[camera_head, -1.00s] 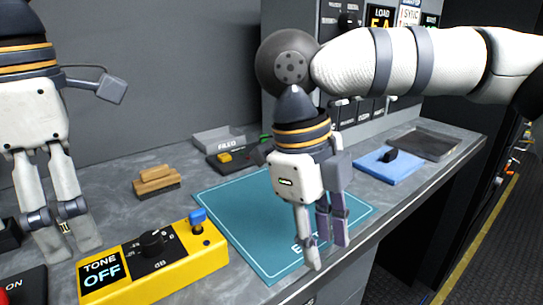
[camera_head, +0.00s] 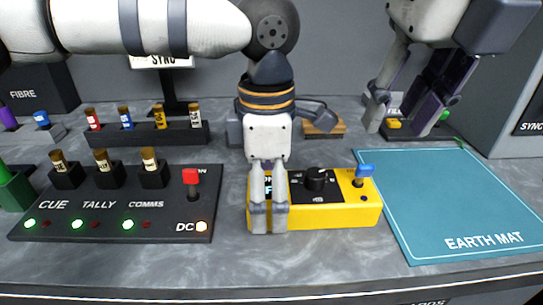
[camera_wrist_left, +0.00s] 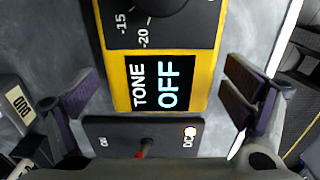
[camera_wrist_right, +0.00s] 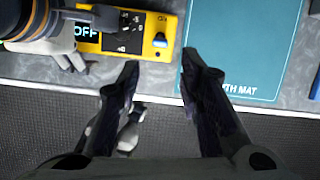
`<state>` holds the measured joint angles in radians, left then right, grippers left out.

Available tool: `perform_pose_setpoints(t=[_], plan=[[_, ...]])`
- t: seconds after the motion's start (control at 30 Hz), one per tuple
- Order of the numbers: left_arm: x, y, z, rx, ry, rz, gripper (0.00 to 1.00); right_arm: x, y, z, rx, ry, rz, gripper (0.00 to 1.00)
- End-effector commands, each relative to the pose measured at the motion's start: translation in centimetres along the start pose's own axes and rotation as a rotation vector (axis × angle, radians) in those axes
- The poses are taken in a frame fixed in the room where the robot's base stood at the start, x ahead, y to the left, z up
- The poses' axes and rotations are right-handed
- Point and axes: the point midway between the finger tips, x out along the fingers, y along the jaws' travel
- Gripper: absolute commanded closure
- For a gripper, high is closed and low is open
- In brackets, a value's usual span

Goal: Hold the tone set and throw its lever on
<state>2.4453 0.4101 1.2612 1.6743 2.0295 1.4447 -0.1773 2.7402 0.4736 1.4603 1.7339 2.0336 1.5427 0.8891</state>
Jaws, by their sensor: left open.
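The yellow tone set (camera_head: 325,214) lies on the grey worktop, with a black dial and a blue lever (camera_head: 360,176) at its right end. Its display reads OFF in the left wrist view (camera_wrist_left: 165,85). My left gripper (camera_head: 268,215) points down at the set's left end, hiding part of the display. Its fingers are open, one on each side of the set in the left wrist view (camera_wrist_left: 160,100), with gaps showing. My right gripper (camera_head: 412,115) is raised at the upper right, open and empty. In the right wrist view the lever (camera_wrist_right: 160,40) shows just beyond its left finger.
A black panel (camera_head: 110,215) with a red lever and lit green lamps stands left of the set. A teal earth mat (camera_head: 450,195) lies right. A wooden-backed brush (camera_head: 325,128) and a plug rack (camera_head: 150,138) are behind. Bare worktop lies in front.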

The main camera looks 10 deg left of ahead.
Motion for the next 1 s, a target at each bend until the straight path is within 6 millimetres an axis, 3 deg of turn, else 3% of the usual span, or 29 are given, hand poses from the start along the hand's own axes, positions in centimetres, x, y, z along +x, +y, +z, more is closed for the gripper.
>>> perform_pose_setpoints(t=[0.37, 0.63, 0.7, 0.83, 1.0], plan=[[1.1, 0.0, 0.0, 0.001, 0.0, 0.001, 0.06, 0.0, 0.0, 0.0, 0.0, 0.0, 0.0, 0.67], [1.0, 0.0, 0.0, 0.001, 0.0, 0.001, 0.65, 0.0, 0.0, 0.0, 0.0, 0.001, 0.0, 0.67], [1.0, 0.0, 0.0, 0.001, 0.0, 0.001, 0.68, 0.0, 0.0, 0.0, 0.0, 0.002, 0.0, 0.71], [1.0, 0.0, 0.0, 0.001, 0.0, 0.001, 0.68, 0.1, 0.3, -1.4, 0.069, 0.157, 0.007, 1.0], [1.1, 0.0, 0.0, 0.001, 0.001, 0.001, 0.68, -0.4, 0.8, -3.1, 0.138, 0.337, 0.023, 1.0]])
